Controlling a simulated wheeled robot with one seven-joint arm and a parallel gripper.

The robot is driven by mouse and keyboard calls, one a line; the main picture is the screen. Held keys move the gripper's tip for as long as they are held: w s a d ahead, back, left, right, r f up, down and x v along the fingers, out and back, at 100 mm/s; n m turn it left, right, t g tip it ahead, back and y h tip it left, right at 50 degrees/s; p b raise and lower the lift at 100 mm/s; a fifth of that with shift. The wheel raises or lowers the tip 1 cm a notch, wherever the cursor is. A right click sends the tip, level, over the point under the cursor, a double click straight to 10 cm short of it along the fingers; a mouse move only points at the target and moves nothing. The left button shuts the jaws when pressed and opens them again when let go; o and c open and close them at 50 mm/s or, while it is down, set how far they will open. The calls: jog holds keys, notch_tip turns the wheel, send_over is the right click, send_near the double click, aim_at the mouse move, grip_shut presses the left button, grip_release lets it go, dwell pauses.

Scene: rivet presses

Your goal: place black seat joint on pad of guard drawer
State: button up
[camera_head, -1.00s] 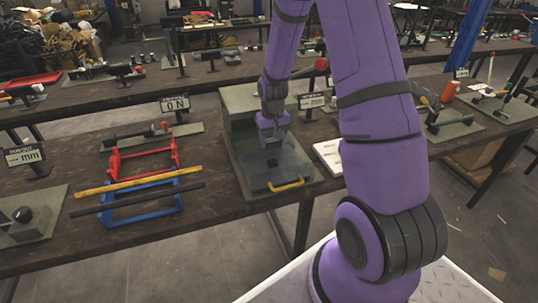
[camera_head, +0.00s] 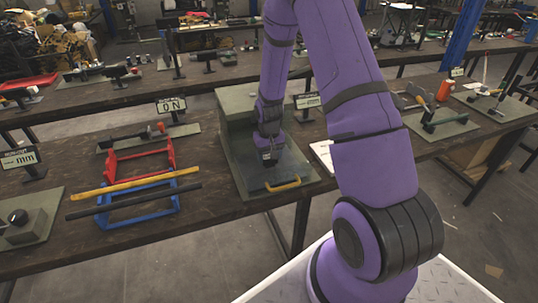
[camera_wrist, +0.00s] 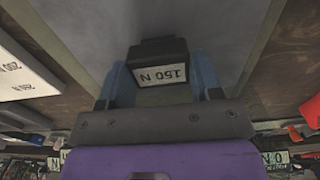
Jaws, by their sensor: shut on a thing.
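The drawer sits in front of a green-grey housing (camera_head: 238,98). My arm and gripper hide the pad area, so I cannot tell whether the block touches the pad.
Red (camera_head: 140,160) and blue (camera_head: 138,208) stands with a yellow bar (camera_head: 135,183) and a dark bar are to the left. A white panel (camera_head: 323,155) lies close to the right of the drawer. Label signs stand along the bench.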

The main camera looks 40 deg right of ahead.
jog(key=o, duration=0.9)
jog(key=s+a+r+t, duration=0.1)
jog(key=a+r, duration=0.1)
jog(key=r, duration=0.9)
jog(key=s+a+r, duration=0.2)
jog(key=r, duration=0.9)
jog(key=shift+s+a+r+n+t, duration=0.65)
jog(key=shift+s+a+r, duration=0.85)
jog(key=shift+s+r, duration=2)
jog(key=shift+s+a+r+n+t, duration=0.6)
jog(key=shift+s+a+r, duration=0.95)
jog(key=shift+s+r, duration=1.95)
jog(key=shift+s+a+r+n+t, duration=0.35)
jog(key=shift+s+a+r+t, duration=1)
jog(key=shift+s, duration=3.35)
jog(key=shift+a+r+g, duration=0.15)
jog(key=shift+r+g, duration=0.35)
jog(key=shift+r, duration=0.35)
